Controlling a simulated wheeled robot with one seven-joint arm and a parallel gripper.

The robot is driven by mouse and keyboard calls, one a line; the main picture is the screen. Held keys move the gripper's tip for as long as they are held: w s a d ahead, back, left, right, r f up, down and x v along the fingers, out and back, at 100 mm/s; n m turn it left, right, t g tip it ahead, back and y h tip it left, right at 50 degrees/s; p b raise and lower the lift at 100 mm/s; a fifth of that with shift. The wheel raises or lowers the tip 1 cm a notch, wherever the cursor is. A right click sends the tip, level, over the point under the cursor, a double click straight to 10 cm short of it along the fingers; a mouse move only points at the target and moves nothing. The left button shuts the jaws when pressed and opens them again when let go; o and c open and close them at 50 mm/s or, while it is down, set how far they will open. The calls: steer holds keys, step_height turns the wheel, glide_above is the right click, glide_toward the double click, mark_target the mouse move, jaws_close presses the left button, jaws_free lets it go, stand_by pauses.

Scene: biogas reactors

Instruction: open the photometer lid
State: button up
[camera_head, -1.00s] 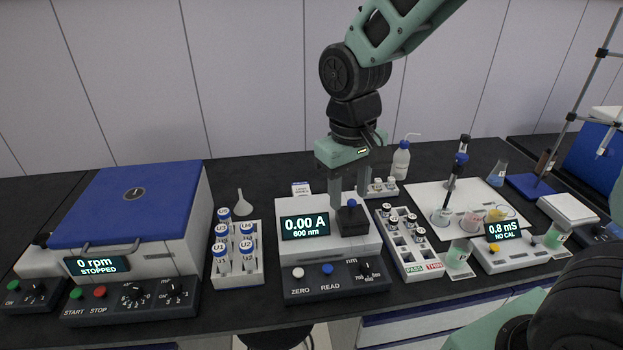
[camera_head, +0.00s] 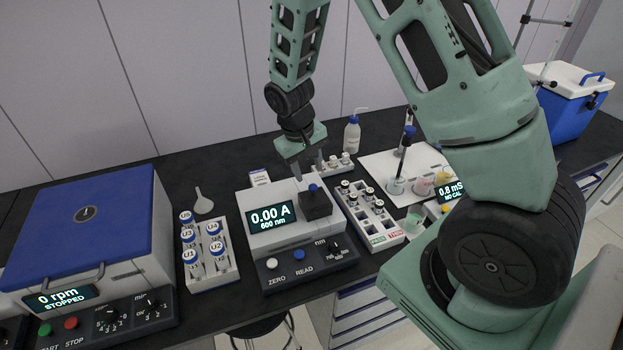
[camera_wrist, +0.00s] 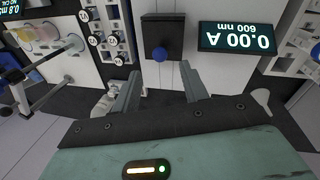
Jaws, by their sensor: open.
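The photometer (camera_head: 262,226) is a white box with a dark display reading 0.00 A, 600 nm, and a dark front panel. Its lid (camera_head: 316,207) is a small black block with a blue knob (camera_head: 313,187) on top, lying shut at the right of the display. In the wrist view the black lid (camera_wrist: 162,30) and blue knob (camera_wrist: 159,54) are just beyond the fingertips. My gripper (camera_wrist: 160,84) is open and empty, its two fingers apart. In the head view my gripper (camera_head: 311,179) is above and behind the lid; its fingertips are partly hidden there.
A vial rack with blue-capped tubes (camera_head: 226,268) stands left of the photometer, and a second rack (camera_head: 389,236) stands right. A small vial rack (camera_head: 331,165) and wash bottle (camera_head: 352,134) are behind. A blue-lidded centrifuge (camera_head: 83,218) is at far left.

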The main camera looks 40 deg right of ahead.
mark_target(313, 185)
steer(key=shift+d+f+p, duration=0.2)
steer(key=shift+f+p, duration=0.05)
steer(key=shift+f, duration=0.8)
steer(key=shift+d+f+p, duration=0.2)
steer(key=shift+d+f, duration=0.05)
steer(key=shift+f, duration=0.75)
steer(key=shift+d+f+p, duration=0.2)
steer(key=shift+f+p, duration=0.05)
steer(key=shift+f, duration=0.8)
steer(key=shift+c, duration=0.3)
